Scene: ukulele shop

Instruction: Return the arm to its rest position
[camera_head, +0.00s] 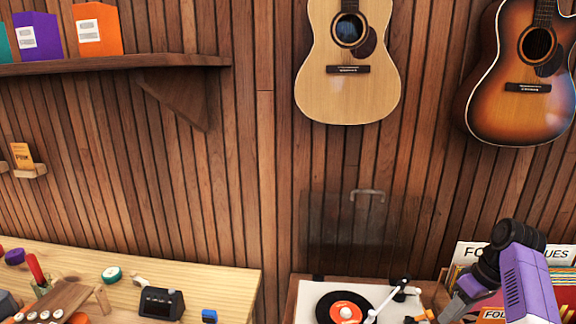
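My arm shows at the lower right, with a purple link and a dark joint, in front of the record bin (513,252). It bends down and left toward the right side of a record player (308,300). The far end of my gripper (432,314) is small and partly cut off at the bottom edge, so its fingers cannot be made out. I cannot tell whether it holds anything.
The record player has a black record (330,307), a tonearm (391,297) and a raised clear lid (340,220). A wooden bench (225,281) at left holds a small black device (161,303). Guitars (348,85) hang on the wall above. A shelf (120,62) juts out upper left.

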